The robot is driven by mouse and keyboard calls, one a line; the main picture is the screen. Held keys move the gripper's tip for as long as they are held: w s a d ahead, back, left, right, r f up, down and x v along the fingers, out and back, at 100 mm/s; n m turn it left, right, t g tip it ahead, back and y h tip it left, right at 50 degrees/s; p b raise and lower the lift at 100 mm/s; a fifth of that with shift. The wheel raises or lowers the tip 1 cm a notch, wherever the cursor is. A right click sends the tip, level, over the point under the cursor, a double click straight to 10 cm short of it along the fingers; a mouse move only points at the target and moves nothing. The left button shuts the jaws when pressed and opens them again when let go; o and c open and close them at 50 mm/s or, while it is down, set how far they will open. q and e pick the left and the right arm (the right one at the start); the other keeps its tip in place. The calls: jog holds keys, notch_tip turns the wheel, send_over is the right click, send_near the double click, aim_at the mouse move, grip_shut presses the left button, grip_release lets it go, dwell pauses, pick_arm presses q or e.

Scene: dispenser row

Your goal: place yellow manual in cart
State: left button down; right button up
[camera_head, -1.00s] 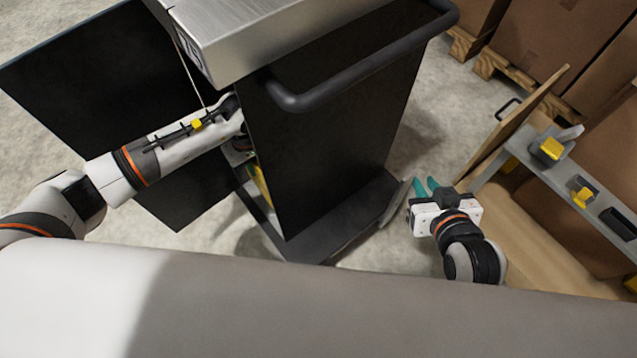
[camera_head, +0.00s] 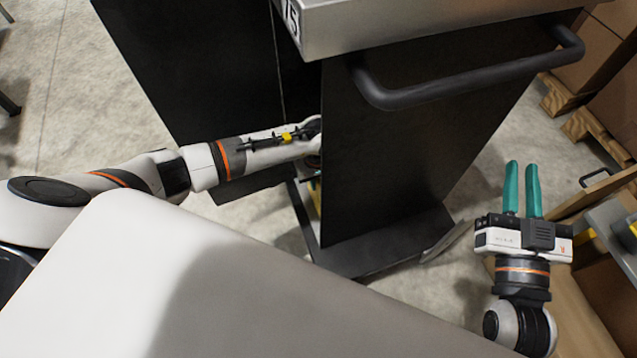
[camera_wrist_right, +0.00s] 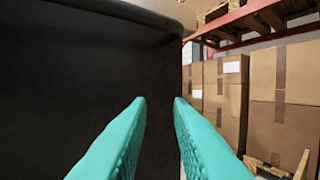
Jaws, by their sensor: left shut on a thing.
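The black cart (camera_head: 400,150) has a metal top and a handle, with its dark door open at the left. My left arm reaches into the cart's open side. My left gripper (camera_head: 313,178) is mostly hidden behind the cart's side panel. It is shut on the yellow manual (camera_head: 315,196), of which only a thin yellowish strip shows beside the panel's edge. My right gripper (camera_head: 522,170) is open and empty to the right of the cart, with its teal fingers apart. In the right wrist view its fingers (camera_wrist_right: 160,110) point past the cart's dark panel.
The cart's handle (camera_head: 470,78) juts out above its side panel. Cardboard boxes (camera_wrist_right: 270,90) stand on pallets at the right. A wooden and grey shelf unit (camera_head: 610,225) is at the right edge.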

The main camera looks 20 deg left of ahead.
pick_arm(q)
jog(key=shift+f, duration=0.5)
pick_arm(e)
jog(key=shift+s+r+t, duration=0.2)
jog(key=shift+r+t, duration=0.4)
jog(key=shift+r, duration=0.15)
jog(key=shift+a, duration=0.1)
pick_arm(q)
jog(key=shift+f, duration=0.15)
jog(key=c, duration=1.3)
grip_release()
pick_arm(e)
jog(key=shift+s+r+t+y, duration=0.1)
jog(key=shift+r+t+y, duration=0.2)
jog(key=shift+r, duration=0.1)
